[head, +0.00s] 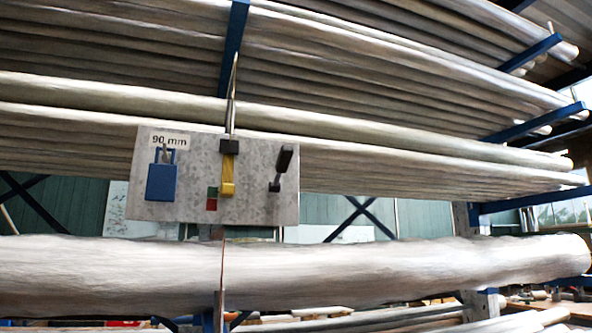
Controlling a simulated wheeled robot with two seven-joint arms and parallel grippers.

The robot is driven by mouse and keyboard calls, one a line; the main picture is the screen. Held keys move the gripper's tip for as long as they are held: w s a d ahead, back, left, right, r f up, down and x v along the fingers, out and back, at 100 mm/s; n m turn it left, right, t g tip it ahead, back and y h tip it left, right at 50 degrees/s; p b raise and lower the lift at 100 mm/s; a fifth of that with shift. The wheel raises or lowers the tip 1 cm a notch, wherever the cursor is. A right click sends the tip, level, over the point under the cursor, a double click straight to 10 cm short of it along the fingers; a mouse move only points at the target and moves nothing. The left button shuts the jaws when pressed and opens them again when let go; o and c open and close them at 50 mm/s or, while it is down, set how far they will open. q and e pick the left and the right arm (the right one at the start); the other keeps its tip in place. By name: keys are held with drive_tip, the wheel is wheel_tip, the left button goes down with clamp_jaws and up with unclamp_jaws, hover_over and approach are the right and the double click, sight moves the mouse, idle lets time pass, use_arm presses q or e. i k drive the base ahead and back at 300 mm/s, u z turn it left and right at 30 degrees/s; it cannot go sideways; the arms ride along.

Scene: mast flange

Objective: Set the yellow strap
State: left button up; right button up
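The yellow strap (228,177) hangs down the middle of a grey metal plate (250,205) in the head view. Its upper end meets a dark block (229,146), and its lower end looks slightly hooked. A small green and red mark (212,199) lies just to the left of its lower end. A blue padlock-like block (161,183) is at the plate's left, below a "90 mm" label (170,141). A black lever-like handle (282,167) is at the plate's right. Neither of my grippers is in view.
A thin upright mast (232,95) runs above the plate. Behind it are racks of long metal tubes (400,95) on blue supports (536,122). A thick silvery pipe (420,272) crosses below the plate. The space in front of the plate looks clear.

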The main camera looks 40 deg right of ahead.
sight(228, 189)
drive_tip(key=z, duration=1.4)
drive_tip(key=i, duration=0.15)
drive_tip(key=u, duration=0.05)
